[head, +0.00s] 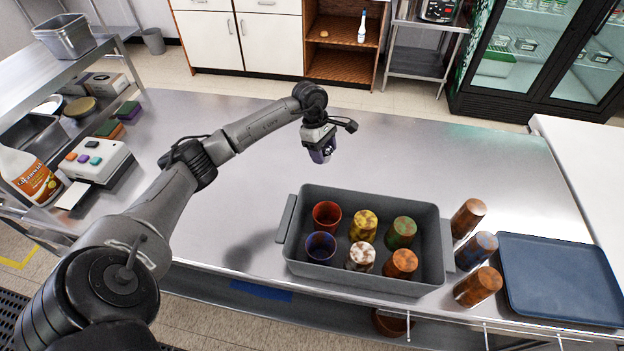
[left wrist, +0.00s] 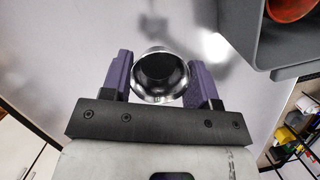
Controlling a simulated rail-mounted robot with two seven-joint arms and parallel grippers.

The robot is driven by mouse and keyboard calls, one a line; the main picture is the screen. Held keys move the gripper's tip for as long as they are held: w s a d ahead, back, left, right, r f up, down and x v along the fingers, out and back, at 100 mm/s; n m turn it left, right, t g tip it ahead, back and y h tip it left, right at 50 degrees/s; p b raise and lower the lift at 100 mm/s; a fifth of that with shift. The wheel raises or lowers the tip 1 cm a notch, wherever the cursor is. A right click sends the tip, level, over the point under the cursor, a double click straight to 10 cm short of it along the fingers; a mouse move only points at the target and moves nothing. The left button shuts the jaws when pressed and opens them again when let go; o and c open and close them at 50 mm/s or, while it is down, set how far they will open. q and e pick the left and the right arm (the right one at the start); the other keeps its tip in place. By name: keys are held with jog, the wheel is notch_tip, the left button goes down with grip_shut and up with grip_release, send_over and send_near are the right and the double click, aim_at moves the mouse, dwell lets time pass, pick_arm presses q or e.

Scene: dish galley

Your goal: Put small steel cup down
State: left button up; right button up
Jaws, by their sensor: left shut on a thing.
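My left gripper (head: 322,156) is over the steel table, behind the grey bin in the head view. In the left wrist view its two purple fingers (left wrist: 162,88) are shut on a small steel cup (left wrist: 160,64), one finger on each side. The cup's round end faces the camera, with a shiny rim and a dark inside. In the head view the cup is mostly hidden by the gripper. I cannot tell whether the cup touches the table. My right gripper is not in view.
A grey bin (head: 290,232) with several coloured cups stands at the front middle. A shelf with cleaning things is at the left. The steel table (head: 420,130) is clear behind the bin.

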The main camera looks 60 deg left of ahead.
aim_at(322, 182)
pick_arm(q)
jog(key=shift+s+a+f+n, duration=0.1)
jog(key=shift+a+f+n, duration=0.2)
jog(key=shift+a+f, duration=0.35)
notch_tip(322, 182, down, 10)
jog(key=shift+r, duration=0.15)
jog(key=shift+f, duration=0.2)
jog(key=o, duration=1)
jog(key=shift+r, duration=0.1)
jog(key=shift+c, duration=0.2)
jog(key=v, duration=1)
jog(key=shift+r, duration=0.35)
jog(key=shift+o, duration=0.5)
jog(key=shift+v, duration=0.85)
